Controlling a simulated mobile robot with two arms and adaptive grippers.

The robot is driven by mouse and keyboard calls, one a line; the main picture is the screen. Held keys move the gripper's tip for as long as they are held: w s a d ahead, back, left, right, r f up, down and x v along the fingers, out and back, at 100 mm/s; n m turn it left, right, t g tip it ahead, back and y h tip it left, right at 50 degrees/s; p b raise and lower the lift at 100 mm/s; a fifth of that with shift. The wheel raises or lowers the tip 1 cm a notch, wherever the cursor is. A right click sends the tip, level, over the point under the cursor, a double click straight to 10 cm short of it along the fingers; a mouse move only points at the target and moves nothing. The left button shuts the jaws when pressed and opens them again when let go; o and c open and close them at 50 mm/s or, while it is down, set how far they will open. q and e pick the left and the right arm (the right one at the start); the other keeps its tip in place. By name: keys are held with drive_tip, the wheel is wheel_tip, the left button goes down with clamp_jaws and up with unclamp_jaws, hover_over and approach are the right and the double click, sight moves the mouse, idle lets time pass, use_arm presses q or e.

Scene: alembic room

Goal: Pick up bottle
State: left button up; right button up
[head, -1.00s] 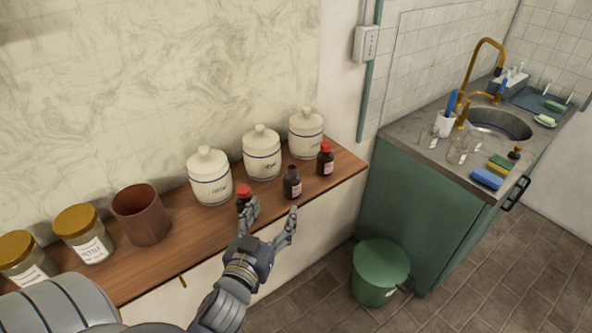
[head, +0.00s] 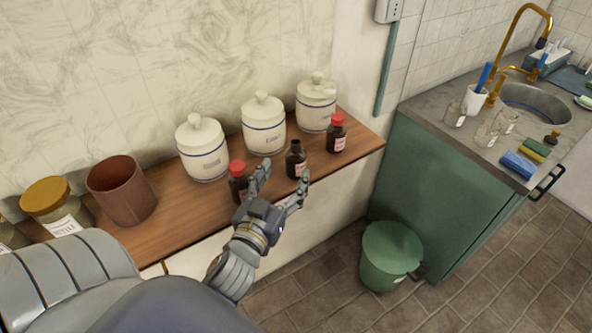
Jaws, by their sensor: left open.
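Three small dark brown bottles stand upright on the wooden shelf (head: 190,214). The left bottle (head: 239,187) has a red cap and is partly hidden by my left gripper. The middle bottle (head: 296,160) has no red cap and shows an open dark neck. The right bottle (head: 337,135) has a red cap and a pale label. My left gripper (head: 284,178) is open and empty at the shelf's front edge. Its fingers point towards the middle bottle, with one finger by the left bottle. I cannot tell whether it touches either. My right gripper is out of view.
Three white lidded jars (head: 203,149) stand behind the bottles. A brown cup (head: 122,192) and a gold-lidded jar (head: 57,207) stand left. A green bin (head: 390,257) is on the floor, beside the green sink cabinet (head: 440,190). Glassware stands on the counter.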

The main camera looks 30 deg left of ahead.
sight(292, 168)
use_arm(q)
wheel_tip(292, 168, down, 2)
drive_tip(key=shift+f+b, duration=0.25)
drive_tip(key=shift+b, duration=0.5)
drive_tip(key=shift+w+a+r+p, duration=0.1)
drive_tip(key=shift+w+r+p, duration=0.4)
drive_tip(key=shift+w, duration=0.05)
drive_tip(key=x, duration=0.5)
drive_tip(key=shift+w+p, duration=0.15)
drive_tip(key=shift+p, duration=0.15)
drive_tip(key=shift+w+a+f, duration=0.1)
drive_tip(key=shift+w+a, duration=0.05)
drive_tip(key=shift+w, duration=0.2)
drive_tip(key=shift+w+a, duration=0.1)
drive_tip(key=shift+w, duration=0.1)
drive_tip(key=c, duration=1.3)
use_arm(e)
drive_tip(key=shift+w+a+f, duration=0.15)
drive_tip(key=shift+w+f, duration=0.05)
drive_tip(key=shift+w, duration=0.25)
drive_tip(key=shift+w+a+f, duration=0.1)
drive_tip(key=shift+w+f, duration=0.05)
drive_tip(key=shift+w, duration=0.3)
